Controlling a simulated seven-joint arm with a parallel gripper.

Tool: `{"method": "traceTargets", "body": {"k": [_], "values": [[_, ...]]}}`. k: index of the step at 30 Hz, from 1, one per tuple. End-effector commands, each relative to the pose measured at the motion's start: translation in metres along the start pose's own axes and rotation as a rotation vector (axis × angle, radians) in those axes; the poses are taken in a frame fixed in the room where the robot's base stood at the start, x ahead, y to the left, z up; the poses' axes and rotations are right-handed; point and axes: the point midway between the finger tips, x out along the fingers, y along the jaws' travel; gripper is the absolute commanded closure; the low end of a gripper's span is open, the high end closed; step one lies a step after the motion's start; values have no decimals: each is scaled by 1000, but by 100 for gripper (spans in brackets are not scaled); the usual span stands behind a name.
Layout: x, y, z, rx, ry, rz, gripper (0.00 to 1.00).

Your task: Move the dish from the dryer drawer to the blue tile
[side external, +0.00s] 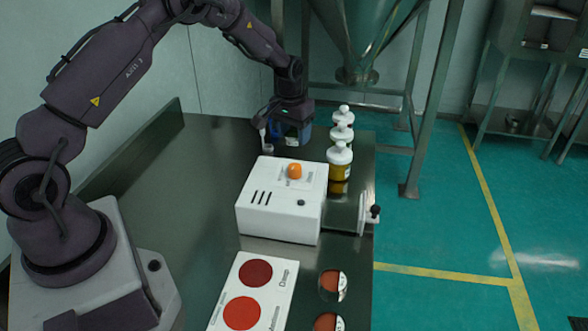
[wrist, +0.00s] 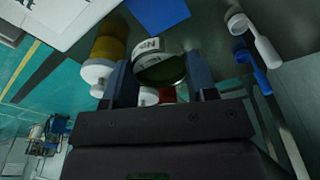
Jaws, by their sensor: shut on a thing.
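My gripper (wrist: 160,72) is shut on a small round dish (wrist: 162,66) with a printed label and dark green contents; the dish sits tilted in the wrist view between the two fingers. The dryer drawer (side external: 346,212) is pulled out to the right and looks empty.
Several white-capped bottles (side external: 340,165) stand close to the right of my gripper. Nearer are a white card (side external: 256,285) with red circles and two reddish dishes (side external: 333,282).

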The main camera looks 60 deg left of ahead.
Motion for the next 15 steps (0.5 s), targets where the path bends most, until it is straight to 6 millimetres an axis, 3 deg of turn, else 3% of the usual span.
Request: {"method": "traceTargets", "body": {"k": [6, 15], "values": [[42, 0, 6, 6, -5, 0, 71], [69, 0, 9, 4, -2, 0, 71]]}}
